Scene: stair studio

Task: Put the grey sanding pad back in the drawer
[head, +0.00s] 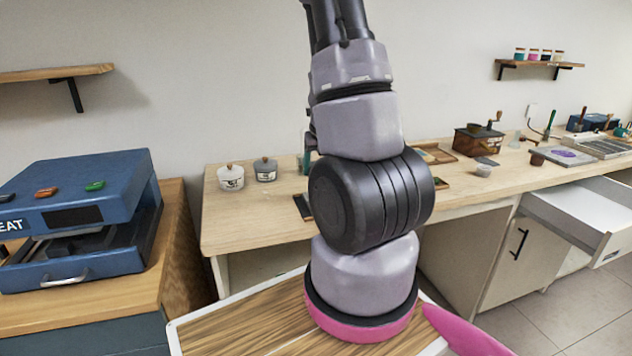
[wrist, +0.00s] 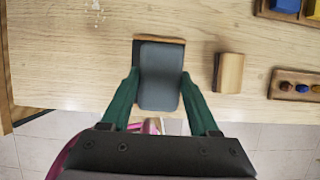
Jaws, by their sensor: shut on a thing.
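The grey sanding pad (wrist: 160,88) is in the middle of the wrist view, between the two green fingers of my gripper (wrist: 161,76). The fingers press on its left and right sides, and my gripper is shut on it. A wood-edged dark block (wrist: 158,40) shows just behind the pad over the bench; I cannot tell whether they touch. In the head view my arm hides most of the area around the gripper. The white drawer (head: 584,212) stands pulled open under the bench at the right, and its visible inside looks empty.
A wooden block (wrist: 229,73) lies right of the pad on the bench (head: 245,222). Trays with coloured pieces (wrist: 298,84) are farther right. Two lidded pots (head: 231,177), a grinder (head: 478,139) and a blue heat press (head: 80,215) also stand around. Floor beside the open drawer is clear.

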